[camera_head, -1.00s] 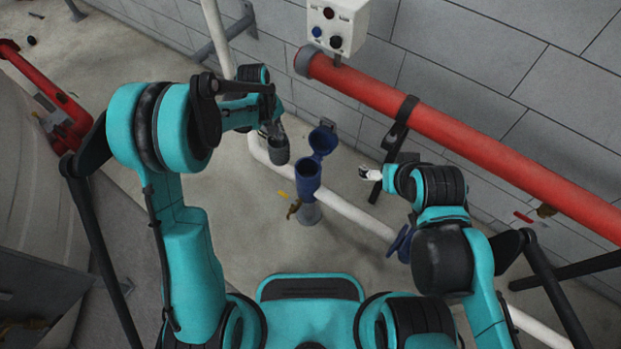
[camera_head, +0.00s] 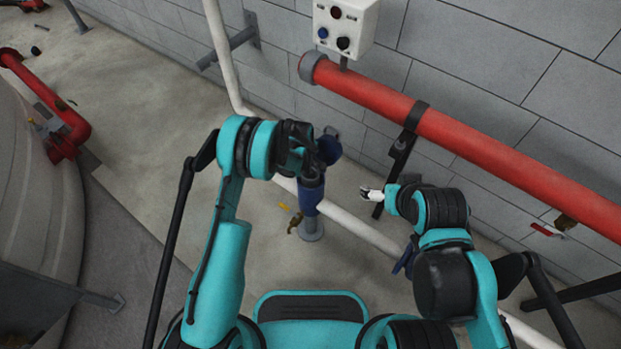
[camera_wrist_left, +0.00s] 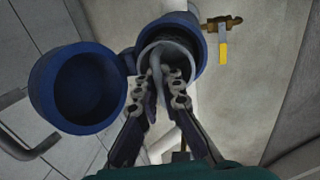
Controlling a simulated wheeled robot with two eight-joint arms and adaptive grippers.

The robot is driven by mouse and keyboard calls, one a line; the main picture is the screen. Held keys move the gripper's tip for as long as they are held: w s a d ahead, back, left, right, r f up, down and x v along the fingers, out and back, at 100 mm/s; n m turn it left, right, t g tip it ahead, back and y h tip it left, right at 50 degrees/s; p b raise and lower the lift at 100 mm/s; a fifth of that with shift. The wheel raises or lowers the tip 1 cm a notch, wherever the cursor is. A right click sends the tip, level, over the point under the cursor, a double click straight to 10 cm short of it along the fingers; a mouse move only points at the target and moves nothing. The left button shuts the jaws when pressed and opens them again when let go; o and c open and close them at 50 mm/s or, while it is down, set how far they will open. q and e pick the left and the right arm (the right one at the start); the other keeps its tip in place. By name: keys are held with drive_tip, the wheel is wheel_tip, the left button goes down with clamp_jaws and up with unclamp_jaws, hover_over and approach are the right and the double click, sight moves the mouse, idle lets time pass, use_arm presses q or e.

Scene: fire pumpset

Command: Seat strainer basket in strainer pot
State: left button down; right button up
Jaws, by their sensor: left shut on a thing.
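The blue strainer pot (camera_head: 311,197) stands upright on the white pipe, and its round blue lid (camera_head: 329,147) is swung open. In the left wrist view the pot (camera_wrist_left: 189,58) and open lid (camera_wrist_left: 80,88) are close. My left gripper (camera_wrist_left: 158,88) is shut on the grey strainer basket (camera_wrist_left: 150,52) by its bar-like handle. The basket is at the pot's mouth; how deep it sits cannot be told. In the head view my left wrist partly hides the lid and basket. My right gripper (camera_head: 370,193) is apart, right of the pot; its finger opening is unclear.
A brass valve with a yellow handle (camera_wrist_left: 222,50) is beside the pot. The white pipe (camera_head: 360,226) runs along the floor. A red pipe (camera_head: 450,135) and a control box (camera_head: 345,28) are along the grey block wall.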

sight(310, 175)
use_arm(q)
wheel_tip(310, 175, down, 5)
drive_tip(key=shift+b, duration=0.85)
drive_tip(key=shift+f, duration=0.1)
drive_tip(key=shift+f, duration=0.1)
drive_tip(key=c, duration=1.7)
unclamp_jaws()
wheel_tip(310, 175, up, 12)
drive_tip(key=s+a+p, duration=0.1)
drive_tip(key=s+p, duration=0.1)
drive_tip(key=p, duration=0.2)
drive_tip(key=shift+a, duration=0.25)
